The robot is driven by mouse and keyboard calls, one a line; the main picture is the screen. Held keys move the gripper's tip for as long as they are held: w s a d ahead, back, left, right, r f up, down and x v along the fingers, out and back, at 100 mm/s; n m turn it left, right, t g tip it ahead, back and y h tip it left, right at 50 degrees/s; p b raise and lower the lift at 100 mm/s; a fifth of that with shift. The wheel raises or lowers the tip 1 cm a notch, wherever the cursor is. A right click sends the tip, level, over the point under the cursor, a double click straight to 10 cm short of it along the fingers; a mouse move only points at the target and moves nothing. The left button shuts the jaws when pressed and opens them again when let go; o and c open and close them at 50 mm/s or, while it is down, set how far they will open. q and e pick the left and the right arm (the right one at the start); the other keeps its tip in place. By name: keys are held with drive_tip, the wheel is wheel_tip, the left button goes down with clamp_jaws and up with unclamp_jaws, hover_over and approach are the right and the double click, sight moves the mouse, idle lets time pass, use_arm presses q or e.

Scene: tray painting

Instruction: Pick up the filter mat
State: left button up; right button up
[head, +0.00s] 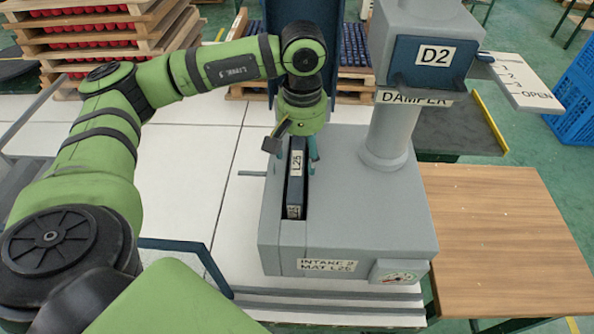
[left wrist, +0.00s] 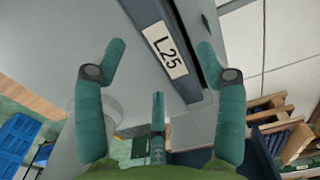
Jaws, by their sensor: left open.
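The filter mat (head: 295,185) is a narrow dark panel with a white L25 label, standing upright in a slot in the top of the grey intake box (head: 350,200). Its dark edge and L25 label also show in the left wrist view (left wrist: 165,50). My left gripper (head: 293,147) is open and points down over the far part of the mat, with a finger on either side in the head view. In the left wrist view its spread fingers (left wrist: 160,58) flank the label, and I see no clear contact. My right gripper is not in view.
A grey column with a D2 sign (head: 432,54) and a DAMPER label rises from the box, right of the gripper. A lever plate (head: 522,84) sticks out to its right. A wooden tabletop (head: 510,240) lies right, white panels left. Stacked trays (head: 85,30) stand at the back left.

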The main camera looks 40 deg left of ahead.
sight(301, 163)
use_arm(q)
wheel_tip(301, 163, down, 2)
drive_tip(key=shift+a+f+p, duration=0.15)
drive_tip(key=shift+p, duration=0.55)
drive_tip(key=shift+f, duration=0.95)
drive_tip(key=shift+w+f, duration=0.1)
drive_tip(key=shift+f, duration=0.1)
drive_tip(key=c, duration=1.1)
drive_tip(key=shift+o, duration=0.2)
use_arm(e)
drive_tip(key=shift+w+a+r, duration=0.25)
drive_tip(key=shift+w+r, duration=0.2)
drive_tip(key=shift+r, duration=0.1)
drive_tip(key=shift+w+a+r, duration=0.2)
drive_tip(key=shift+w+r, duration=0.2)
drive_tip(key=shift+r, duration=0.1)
use_arm(q)
drive_tip(key=shift+r, duration=0.15)
